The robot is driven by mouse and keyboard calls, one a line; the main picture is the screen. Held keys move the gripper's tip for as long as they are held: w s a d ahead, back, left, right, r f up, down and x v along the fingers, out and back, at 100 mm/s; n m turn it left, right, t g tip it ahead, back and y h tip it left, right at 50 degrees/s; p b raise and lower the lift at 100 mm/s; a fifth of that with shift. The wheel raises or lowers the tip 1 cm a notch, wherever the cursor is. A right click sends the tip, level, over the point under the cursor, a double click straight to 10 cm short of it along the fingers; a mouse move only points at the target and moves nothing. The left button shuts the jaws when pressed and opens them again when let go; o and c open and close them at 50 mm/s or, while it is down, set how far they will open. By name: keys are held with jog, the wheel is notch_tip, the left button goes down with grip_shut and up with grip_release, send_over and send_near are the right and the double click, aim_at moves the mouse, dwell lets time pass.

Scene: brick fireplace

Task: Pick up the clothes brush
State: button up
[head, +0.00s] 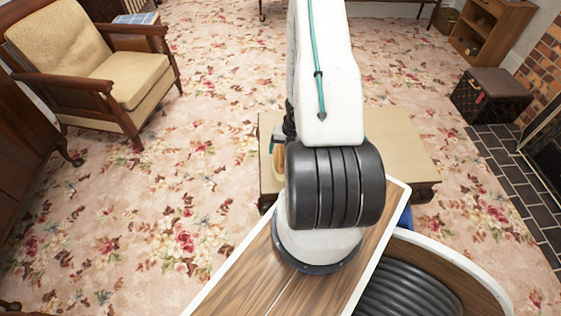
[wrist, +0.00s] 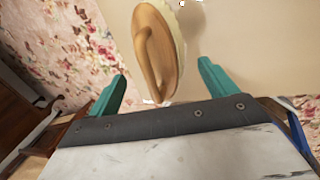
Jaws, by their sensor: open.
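The clothes brush (wrist: 163,48) shows in the wrist view as an oval tan wooden back with a loop handle and pale bristles along its right side. It lies on the low beige table (head: 400,140). In the head view a small part of the brush (head: 279,160) shows at the table's left side, beside my arm, which hides the rest. My gripper (wrist: 160,92) is open, with two teal fingers spread apart. The brush lies ahead of and between the fingers, with its near end close to the line between their tips. The fingers do not appear to touch it.
A wooden armchair (head: 130,75) with tan cushions stands at the upper left. A dark trunk-like box (head: 490,95) stands at the right near the brick fireplace (head: 543,65). Floral carpet (head: 170,190) is clear left of the table.

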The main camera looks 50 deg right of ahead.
jog(key=f, duration=0.3)
jog(key=shift+w+a+f, duration=0.3)
jog(key=shift+w, duration=0.05)
jog(key=c, duration=1.1)
jog(key=shift+r, duration=0.15)
jog(key=shift+r, duration=0.95)
jog(key=shift+s+r, duration=0.2)
jog(key=shift+r, duration=0.6)
jog(key=s, duration=0.5)
jog(key=s+r, duration=0.1)
jog(key=s, duration=0.4)
jog(key=s+a, duration=0.1)
jog(key=s, duration=0.4)
jog(key=shift+s+a+r, duration=0.1)
jog(key=shift+s+r, duration=0.05)
jog(key=shift+s, duration=0.15)
